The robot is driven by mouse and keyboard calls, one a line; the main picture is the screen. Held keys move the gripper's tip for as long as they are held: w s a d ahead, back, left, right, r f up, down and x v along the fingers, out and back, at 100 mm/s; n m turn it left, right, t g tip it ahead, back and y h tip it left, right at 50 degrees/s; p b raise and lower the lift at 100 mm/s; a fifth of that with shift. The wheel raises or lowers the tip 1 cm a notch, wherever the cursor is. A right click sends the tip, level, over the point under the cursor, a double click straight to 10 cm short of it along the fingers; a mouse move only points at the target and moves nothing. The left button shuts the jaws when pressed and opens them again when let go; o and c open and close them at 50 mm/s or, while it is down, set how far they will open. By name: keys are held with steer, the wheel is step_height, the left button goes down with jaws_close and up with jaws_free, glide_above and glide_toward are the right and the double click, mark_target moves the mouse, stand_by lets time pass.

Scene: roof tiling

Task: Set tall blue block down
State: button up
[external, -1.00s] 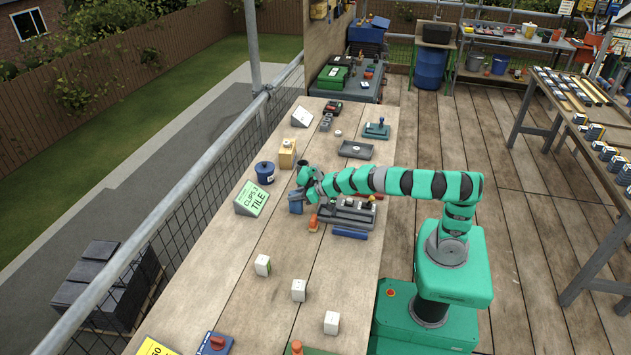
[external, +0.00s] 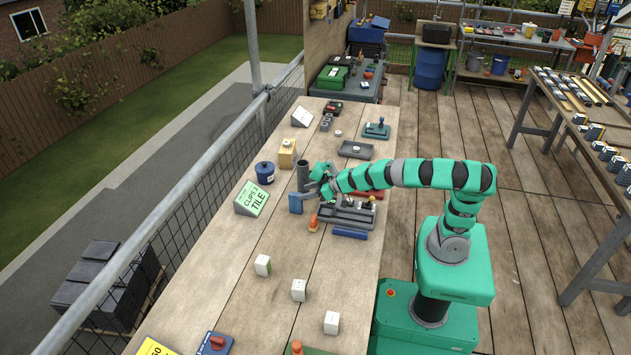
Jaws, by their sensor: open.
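The tall blue block (external: 295,204) stands upright on the wooden bench, just right of the green "CLIPS TILE" sign (external: 252,198). My gripper (external: 317,190) is open, to the right of the block and apart from it as far as I can tell. A dark grey cylinder (external: 303,176) stands upright behind the block.
An orange-topped piece (external: 313,223) stands just in front of the gripper. A blue bar (external: 350,233) lies before the tray. A dark blue pot (external: 265,172) and a yellow block (external: 287,154) stand behind. Several white blocks (external: 263,265) stand nearer, with clear wood between.

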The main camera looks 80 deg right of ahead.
steer(key=p+v, duration=0.1)
steer(key=v, duration=0.5)
step_height(320, 180, up, 20)
steer(key=w+d+t+h, duration=0.1)
steer(key=w+t+h, duration=0.1)
steer(key=t, duration=0.1)
steer(key=s+d+r+y, duration=0.1)
steer(key=s+r, duration=0.3)
steer(key=r, duration=0.5)
steer(key=s+d+r+y, duration=0.1)
steer(key=s+d+r, duration=0.2)
steer(key=r, duration=0.6)
steer(key=shift+s+d+r, duration=0.4)
steer(key=shift+s, duration=0.2)
